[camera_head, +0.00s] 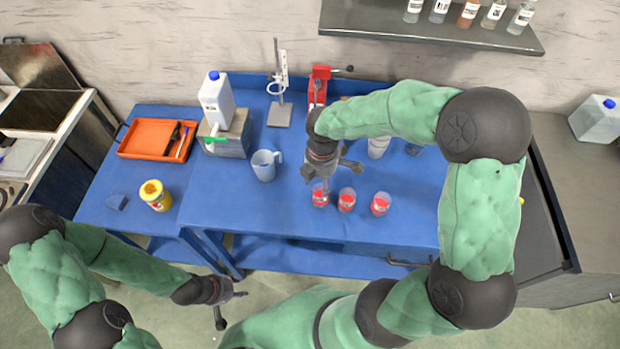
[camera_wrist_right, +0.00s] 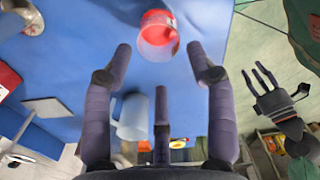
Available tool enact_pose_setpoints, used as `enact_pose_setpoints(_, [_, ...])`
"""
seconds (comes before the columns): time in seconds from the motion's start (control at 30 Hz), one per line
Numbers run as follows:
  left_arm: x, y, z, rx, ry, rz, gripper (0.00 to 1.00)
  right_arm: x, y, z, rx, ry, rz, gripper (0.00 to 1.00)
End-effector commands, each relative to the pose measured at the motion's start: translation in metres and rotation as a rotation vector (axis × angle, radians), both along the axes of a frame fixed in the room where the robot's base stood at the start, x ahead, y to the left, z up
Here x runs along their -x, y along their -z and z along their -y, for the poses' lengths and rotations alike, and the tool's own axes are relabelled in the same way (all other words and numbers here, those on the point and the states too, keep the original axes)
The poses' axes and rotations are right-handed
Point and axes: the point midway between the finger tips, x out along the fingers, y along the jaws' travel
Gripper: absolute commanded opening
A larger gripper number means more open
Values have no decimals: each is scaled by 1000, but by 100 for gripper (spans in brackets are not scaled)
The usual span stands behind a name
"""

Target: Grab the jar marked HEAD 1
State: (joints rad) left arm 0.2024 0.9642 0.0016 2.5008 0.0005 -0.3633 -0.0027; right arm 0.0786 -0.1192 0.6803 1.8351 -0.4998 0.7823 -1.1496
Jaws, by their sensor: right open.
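Three small clear jars with red labels stand in a row near the front of the blue table: a left jar (camera_head: 320,196), a middle jar (camera_head: 346,200) and a right jar (camera_head: 381,204). Their markings are too small to read, so I cannot tell which is HEAD 1. My right gripper (camera_head: 328,175) is open above and just behind the left jar. In the right wrist view, one red-labelled jar (camera_wrist_right: 157,30) shows beyond the open fingertips, apart from them. My left gripper (camera_head: 232,307) is open and empty in front of the table, low and away from the jars.
A pale blue pitcher (camera_head: 264,166) stands left of the jars. Further left are a yellow tub (camera_head: 155,196), an orange tray (camera_head: 157,139) and a white canister (camera_head: 216,101). A red device (camera_head: 319,85) and a metal stand (camera_head: 280,112) are at the back. A shelf (camera_head: 430,35) holds several bottles.

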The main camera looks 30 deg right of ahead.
Motion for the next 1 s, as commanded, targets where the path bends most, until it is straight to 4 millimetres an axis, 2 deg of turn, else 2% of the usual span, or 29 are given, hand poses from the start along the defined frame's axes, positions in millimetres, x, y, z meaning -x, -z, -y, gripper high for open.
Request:
enact_pose_setpoints(0.17, [2,1,0,1,2,-5,40,1,4,2,6,-8,-2,57])
enact_pose_setpoints(0.5, [2,13,0,1,1,-4,40,1,50,2,4,-7,-4,57])
enact_pose_setpoints(0.73, [2,17,0,1,1,-4,40,1,64,3,4,-7,-1,57])
enact_pose_setpoints(1.0, [2,30,0,1,1,-4,40,4,101,4,5,-6,-3,57])
